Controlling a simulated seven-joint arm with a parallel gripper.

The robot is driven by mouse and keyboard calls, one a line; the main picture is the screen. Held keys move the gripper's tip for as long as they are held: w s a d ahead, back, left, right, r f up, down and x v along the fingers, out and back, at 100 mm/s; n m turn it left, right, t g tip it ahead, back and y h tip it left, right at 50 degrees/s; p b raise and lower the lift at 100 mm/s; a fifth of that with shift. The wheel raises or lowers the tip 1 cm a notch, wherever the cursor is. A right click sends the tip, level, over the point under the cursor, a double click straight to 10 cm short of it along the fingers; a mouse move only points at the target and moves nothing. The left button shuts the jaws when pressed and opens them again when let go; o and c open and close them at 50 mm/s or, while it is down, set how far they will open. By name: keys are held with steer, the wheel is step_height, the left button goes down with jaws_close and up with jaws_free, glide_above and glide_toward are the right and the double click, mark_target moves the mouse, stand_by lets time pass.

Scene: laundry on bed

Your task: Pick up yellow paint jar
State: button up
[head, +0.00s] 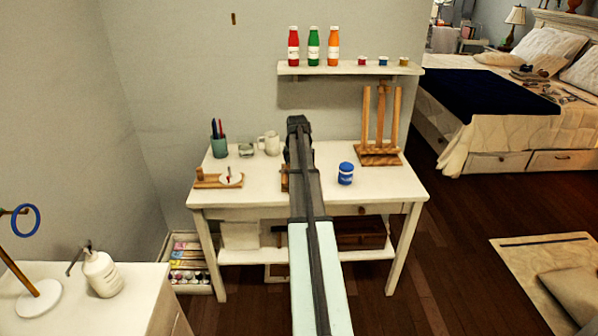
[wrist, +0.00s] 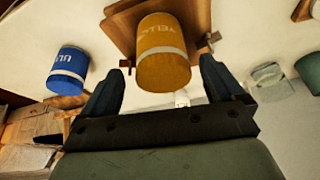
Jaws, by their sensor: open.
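In the head view my arm hides the jar and the fingers.
A blue paint jar (head: 346,174) stands on the desk (head: 320,200) right of my arm; it also shows in the wrist view (wrist: 68,70). A small easel (head: 380,153) is behind it. A mug (head: 269,143), glass jar (head: 246,150) and pen cup (head: 219,147) stand left.

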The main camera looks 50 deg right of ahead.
steer(key=shift+x, duration=2.6)
steer(key=shift+w+a, duration=0.1)
steer(key=shift+c, duration=0.2)
